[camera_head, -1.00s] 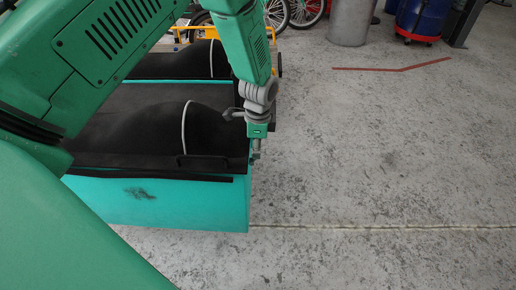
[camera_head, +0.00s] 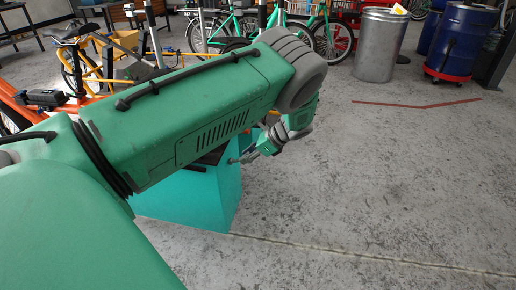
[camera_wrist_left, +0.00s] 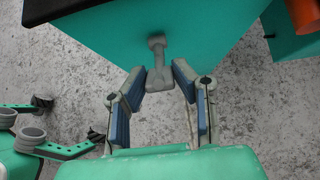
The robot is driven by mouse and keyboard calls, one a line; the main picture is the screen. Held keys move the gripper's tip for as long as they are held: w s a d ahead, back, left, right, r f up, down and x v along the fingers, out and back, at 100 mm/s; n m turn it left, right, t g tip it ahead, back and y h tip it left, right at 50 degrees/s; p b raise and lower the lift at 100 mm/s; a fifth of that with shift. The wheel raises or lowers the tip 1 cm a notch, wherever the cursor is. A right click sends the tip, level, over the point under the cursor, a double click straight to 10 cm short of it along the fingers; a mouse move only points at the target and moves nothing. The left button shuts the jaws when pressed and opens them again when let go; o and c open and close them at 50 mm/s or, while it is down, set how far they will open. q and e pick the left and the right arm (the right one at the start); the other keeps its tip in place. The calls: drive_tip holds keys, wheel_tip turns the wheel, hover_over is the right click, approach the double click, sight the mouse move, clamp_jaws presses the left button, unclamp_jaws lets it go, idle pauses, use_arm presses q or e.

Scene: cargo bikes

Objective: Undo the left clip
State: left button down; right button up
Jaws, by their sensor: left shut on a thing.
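The clip (camera_wrist_left: 156,65) is a small grey dumbbell-shaped piece on the teal wall of the cargo box (camera_wrist_left: 210,25) in the left wrist view. My left gripper (camera_wrist_left: 159,78) has its two blue-padded fingers on either side of the clip's lower end and is shut on it. In the head view my left gripper (camera_head: 236,161) is at the right end of the teal box (camera_head: 190,200). My left arm covers most of the box there, and the clip cannot be made out.
An orange and yellow bike (camera_head: 75,60) stands at the left, with green bikes (camera_head: 325,35) behind. A metal drum (camera_head: 378,45) and a blue barrel (camera_head: 456,38) stand at the back right. A red strip (camera_head: 420,105) lies on otherwise clear concrete floor.

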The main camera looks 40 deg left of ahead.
use_arm(q)
drive_tip(key=shift+a+f+y+b, duration=0.15)
drive_tip(key=shift+f+y+b, duration=0.25)
drive_tip(key=shift+f+b, duration=0.15)
drive_tip(key=shift+w+d+f+g+y+b, duration=0.1)
drive_tip(key=shift+d+g+y+b, duration=0.2)
drive_tip(key=shift+g+b, duration=0.1)
drive_tip(key=c, duration=1.5)
unclamp_jaws()
drive_tip(key=shift+a, duration=0.1)
drive_tip(key=shift+o, duration=0.9)
drive_tip(key=shift+f, duration=0.15)
drive_tip(key=shift+a, duration=0.15)
